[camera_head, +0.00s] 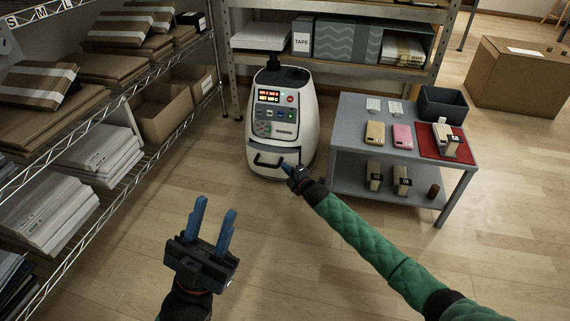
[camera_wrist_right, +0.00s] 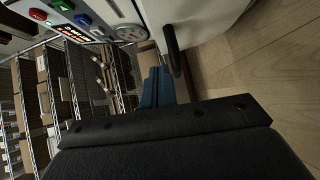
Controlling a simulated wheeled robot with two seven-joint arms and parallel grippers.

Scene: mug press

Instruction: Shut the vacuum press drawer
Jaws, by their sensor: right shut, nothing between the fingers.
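The vacuum press (camera_head: 283,108) is a white, rounded machine with a lit red display, standing on the floor at the centre back. Its drawer (camera_head: 282,155) is low on the front, with a dark bar handle (camera_head: 266,163). How far the drawer stands out is hard to tell. My right gripper (camera_head: 289,169) is at the right part of the drawer front. In the right wrist view its blue fingers (camera_wrist_right: 157,82) are shut and empty, beside the black handle (camera_wrist_right: 172,48); contact is unclear. My left gripper (camera_head: 215,207) is open and empty above the floor, front left.
A grey two-tier table (camera_head: 347,137) with phones, watches and a dark bin (camera_head: 443,104) stands right of the press. Wire shelving (camera_head: 128,170) with parcels lines the left; another shelf is behind. A large carton (camera_head: 515,80) sits back right. The floor before the press is clear.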

